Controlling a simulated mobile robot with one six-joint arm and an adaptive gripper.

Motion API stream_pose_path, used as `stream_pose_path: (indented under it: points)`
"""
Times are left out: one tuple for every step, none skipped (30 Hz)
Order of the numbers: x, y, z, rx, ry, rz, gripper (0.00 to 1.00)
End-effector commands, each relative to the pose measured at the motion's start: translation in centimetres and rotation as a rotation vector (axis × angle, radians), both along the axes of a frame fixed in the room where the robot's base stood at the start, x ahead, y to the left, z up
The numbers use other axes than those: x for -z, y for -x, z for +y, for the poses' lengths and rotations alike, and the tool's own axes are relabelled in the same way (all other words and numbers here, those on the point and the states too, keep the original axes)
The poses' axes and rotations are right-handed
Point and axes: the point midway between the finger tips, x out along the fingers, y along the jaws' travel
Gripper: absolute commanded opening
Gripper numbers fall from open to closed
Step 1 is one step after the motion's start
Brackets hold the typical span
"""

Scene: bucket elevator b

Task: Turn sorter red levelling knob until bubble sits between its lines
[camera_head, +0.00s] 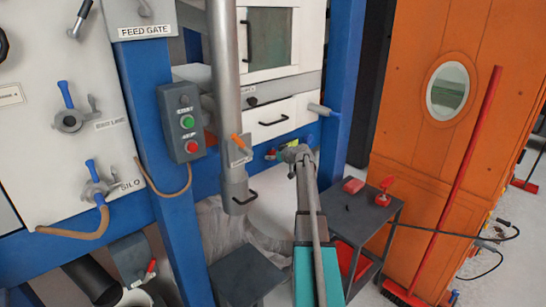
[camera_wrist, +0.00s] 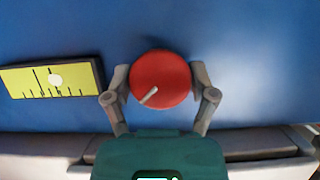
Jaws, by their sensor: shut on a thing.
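The round red levelling knob (camera_wrist: 160,78) is on the blue frame in the wrist view, with a pale pointer mark slanting to its lower left. My gripper (camera_wrist: 162,82) is shut on it, one finger at each side. In the head view my gripper (camera_head: 296,153) is at the blue beam below the sorter and hides the knob. The yellow level (camera_wrist: 53,80) is left of the knob in the wrist view. Its pale bubble (camera_wrist: 55,80) appears to sit at the right-hand long line, right of the middle between the two long dark lines.
A dark grey side table (camera_head: 370,222) with red items stands right of my arm. A metal pipe (camera_head: 225,90) hangs left of it, and a grey stool (camera_head: 247,273) is below. An orange cabinet (camera_head: 425,130) with a red broom (camera_head: 462,180) stands at the right.

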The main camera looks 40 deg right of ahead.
Motion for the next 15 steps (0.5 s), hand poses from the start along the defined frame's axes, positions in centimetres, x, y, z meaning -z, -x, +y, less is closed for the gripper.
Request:
stream_pose_path:
  points:
    - [-0.01, -0.1, -0.06, 0.002, -0.009, -0.001, 0.26]
    - [-0.01, -0.11, -0.06, 0.001, -0.016, -0.001, 0.26]
    - [-0.01, -0.15, -0.04, 0.001, -0.026, 0.0, 0.26]
    - [-0.01, -0.19, 0.01, 0.0, -0.035, 0.001, 0.26]
    - [0.0, -0.2, 0.03, 0.0, -0.046, 0.0, 0.26]
    - [0.0, -0.21, 0.04, -0.001, -0.063, 0.002, 0.26]
    - [0.01, -0.23, 0.04, -0.002, -0.077, 0.003, 0.26]
    - [0.02, -0.23, 0.04, -0.001, -0.091, 0.004, 0.26]
    - [0.03, -0.25, 0.02, -0.001, -0.113, 0.006, 0.26]
    - [0.04, -0.25, 0.02, -0.002, -0.131, 0.008, 0.26]
    - [0.04, -0.26, 0.02, -0.002, -0.151, 0.01, 0.26]
    - [0.04, -0.26, 0.01, -0.001, -0.179, 0.011, 0.26]
    - [0.05, -0.27, -0.01, -0.002, -0.201, 0.012, 0.26]
    - [0.07, -0.28, -0.01, -0.002, -0.224, 0.014, 0.26]
    - [0.08, -0.27, -0.03, -0.002, -0.255, 0.018, 0.26]
